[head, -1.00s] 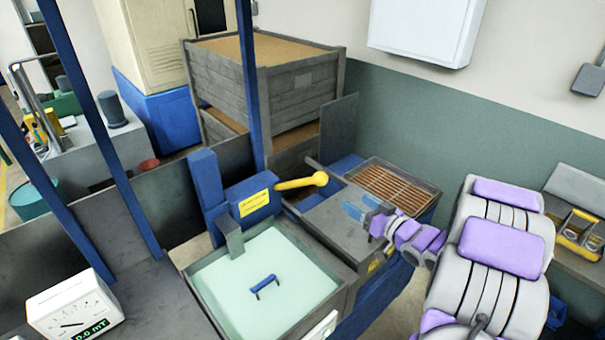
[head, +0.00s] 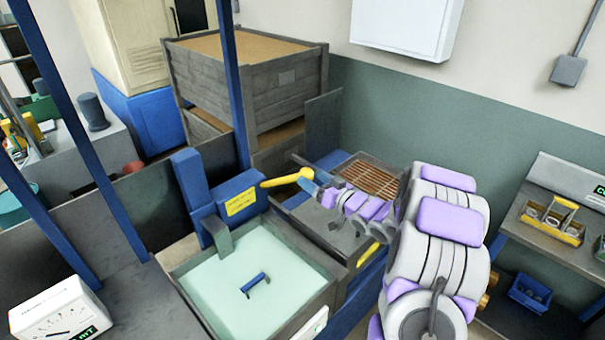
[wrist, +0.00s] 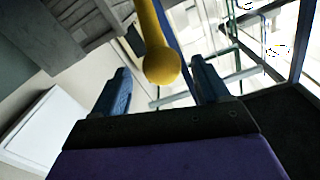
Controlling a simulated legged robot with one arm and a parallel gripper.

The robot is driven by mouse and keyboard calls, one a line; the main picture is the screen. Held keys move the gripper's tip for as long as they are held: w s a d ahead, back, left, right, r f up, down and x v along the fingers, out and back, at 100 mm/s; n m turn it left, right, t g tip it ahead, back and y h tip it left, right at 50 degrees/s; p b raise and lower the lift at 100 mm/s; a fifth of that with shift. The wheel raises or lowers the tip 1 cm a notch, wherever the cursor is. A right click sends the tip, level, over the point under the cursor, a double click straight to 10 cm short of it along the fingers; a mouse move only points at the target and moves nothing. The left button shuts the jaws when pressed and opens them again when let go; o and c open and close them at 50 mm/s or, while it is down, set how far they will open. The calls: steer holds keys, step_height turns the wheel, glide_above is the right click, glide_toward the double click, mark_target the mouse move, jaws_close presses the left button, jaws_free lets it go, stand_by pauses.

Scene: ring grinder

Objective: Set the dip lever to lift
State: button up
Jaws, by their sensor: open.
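The dip lever is a yellow rod (head: 285,180) with a rounded knob, pointing right from a blue housing with a yellow label (head: 241,202) behind the tank. My gripper (head: 309,184) is at the knob end of the lever in the head view, its blue fingers partly hidden there. In the wrist view the yellow knob (wrist: 162,66) lies between the two spread blue fingers of my gripper (wrist: 158,85), with gaps on both sides. I cannot tell whether a finger touches it.
A tank of pale green liquid (head: 205,315) with a blue handle (head: 254,284) stands in front of the lever. A tray with a brown grate (head: 370,178) lies behind my arm. A wooden crate (head: 290,85) stands at the back. Blue posts (head: 235,85) rise on the left.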

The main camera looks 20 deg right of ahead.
mark_target(302, 173)
steer(key=shift+x, duration=2.75)
jaws_close()
